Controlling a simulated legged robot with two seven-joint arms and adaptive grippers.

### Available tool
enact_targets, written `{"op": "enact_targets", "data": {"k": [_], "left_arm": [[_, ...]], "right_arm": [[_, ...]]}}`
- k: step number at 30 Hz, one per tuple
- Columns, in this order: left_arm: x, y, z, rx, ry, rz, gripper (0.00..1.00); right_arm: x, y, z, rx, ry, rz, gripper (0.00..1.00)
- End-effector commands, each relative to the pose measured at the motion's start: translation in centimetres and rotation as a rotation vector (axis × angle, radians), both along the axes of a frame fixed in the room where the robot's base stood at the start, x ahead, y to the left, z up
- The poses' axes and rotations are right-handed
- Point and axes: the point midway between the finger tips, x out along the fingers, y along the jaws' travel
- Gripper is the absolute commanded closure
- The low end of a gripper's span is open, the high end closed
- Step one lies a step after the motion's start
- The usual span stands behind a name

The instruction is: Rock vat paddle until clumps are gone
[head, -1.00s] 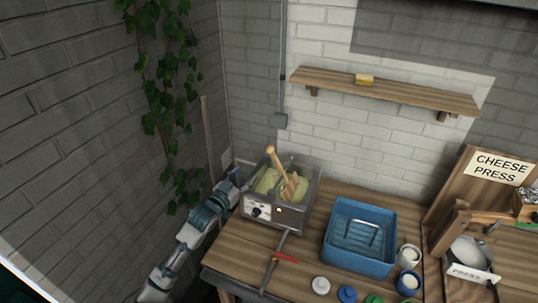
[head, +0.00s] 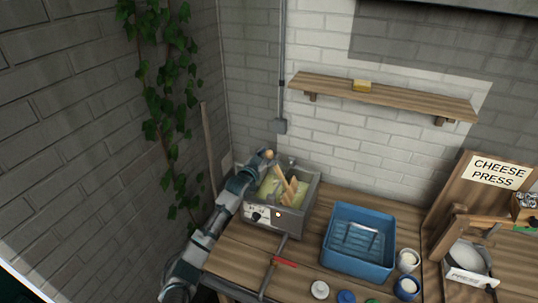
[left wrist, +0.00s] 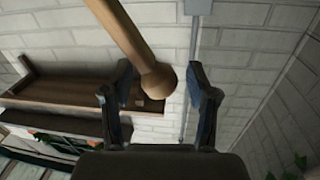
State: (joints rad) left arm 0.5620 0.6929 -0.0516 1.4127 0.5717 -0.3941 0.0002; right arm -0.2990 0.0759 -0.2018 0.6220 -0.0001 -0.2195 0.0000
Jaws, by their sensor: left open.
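The metal vat (head: 312,192) stands at the left end of the wooden bench, with pale yellow contents (head: 266,190). A wooden paddle (head: 279,173) leans up out of it, its round knob at the top. My left gripper (head: 263,158) is at the upper end of the paddle, over the vat's left back side. In the left wrist view the paddle's knob (left wrist: 158,81) shows between the two open fingers (left wrist: 158,72), with space visible on both sides. My arm partly covers the vat's left side. Clumps are too small to make out. My right gripper is not in view.
A blue tub (head: 341,259) stands right of the vat. A tool with a red part (head: 285,262) lies in front. Several small jars and lids, including a white one (head: 320,289), sit near the front edge. A cheese press (head: 487,187) is at right; a wall shelf (head: 390,97) hangs above.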

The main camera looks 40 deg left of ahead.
Motion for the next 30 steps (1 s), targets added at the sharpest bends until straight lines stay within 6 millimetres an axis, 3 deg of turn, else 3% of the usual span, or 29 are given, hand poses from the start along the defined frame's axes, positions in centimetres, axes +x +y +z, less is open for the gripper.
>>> {"op": "enact_targets", "data": {"k": [9,17,30], "left_arm": [[0.29,0.32,-0.14,-0.003,0.001,0.000,0.41],[0.29,0.33,-0.15,-0.003,0.001,0.001,1.00],[0.43,-0.35,0.43,0.046,0.012,0.000,1.00]], "right_arm": [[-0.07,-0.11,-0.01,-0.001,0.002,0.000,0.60],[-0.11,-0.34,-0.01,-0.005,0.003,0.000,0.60],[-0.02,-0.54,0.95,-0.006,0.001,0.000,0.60]]}}
